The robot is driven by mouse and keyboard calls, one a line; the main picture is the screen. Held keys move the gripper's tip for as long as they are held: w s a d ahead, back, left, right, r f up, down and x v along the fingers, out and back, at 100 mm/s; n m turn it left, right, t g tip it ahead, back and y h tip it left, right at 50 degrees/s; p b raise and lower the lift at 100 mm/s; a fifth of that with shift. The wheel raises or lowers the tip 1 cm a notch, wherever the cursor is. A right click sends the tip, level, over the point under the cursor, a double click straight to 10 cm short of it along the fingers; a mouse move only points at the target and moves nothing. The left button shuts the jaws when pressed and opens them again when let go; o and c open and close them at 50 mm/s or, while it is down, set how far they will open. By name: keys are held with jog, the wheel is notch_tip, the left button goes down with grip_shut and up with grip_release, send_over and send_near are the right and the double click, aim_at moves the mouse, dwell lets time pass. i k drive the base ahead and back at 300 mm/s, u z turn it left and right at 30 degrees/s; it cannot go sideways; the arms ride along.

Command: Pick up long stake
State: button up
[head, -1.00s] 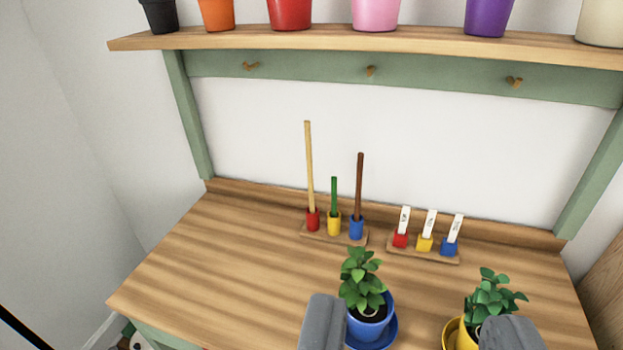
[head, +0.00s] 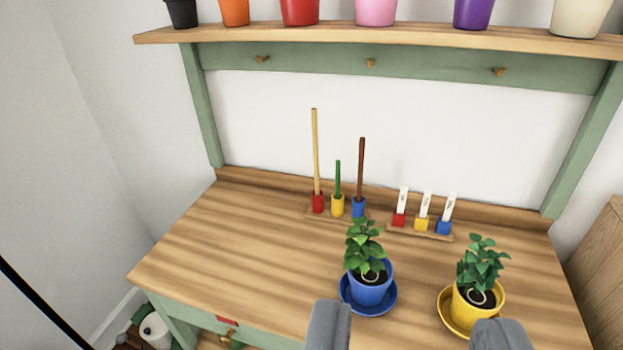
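The longest stake (head: 315,152) is a thin pale wooden rod standing upright in a red holder (head: 318,203) at the back of the bench. A short green stake (head: 338,180) stands beside it in a yellow holder, and a brown stake (head: 361,172) of middle height stands in a blue holder. My gripper (head: 413,335) shows at the bottom edge with its two grey fingers wide apart. It is open, with nothing seen between the fingers, and well short of the stakes.
A plant in a blue pot (head: 370,290) and one in a yellow pot (head: 474,305) stand on the wooden bench (head: 235,250) before the stakes. White labels (head: 425,204) stand in holders to the right. Several pots line the shelf (head: 345,34) above. The bench's left is clear.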

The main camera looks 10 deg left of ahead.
aim_at(313, 110)
jog(key=k, duration=1.05)
jog(key=u, duration=0.45)
jog(key=i, duration=0.7)
jog(key=u, duration=0.55)
jog(key=i, duration=1.15)
jog(key=z, duration=0.75)
jog(key=i, duration=0.6)
jog(key=z, duration=0.5)
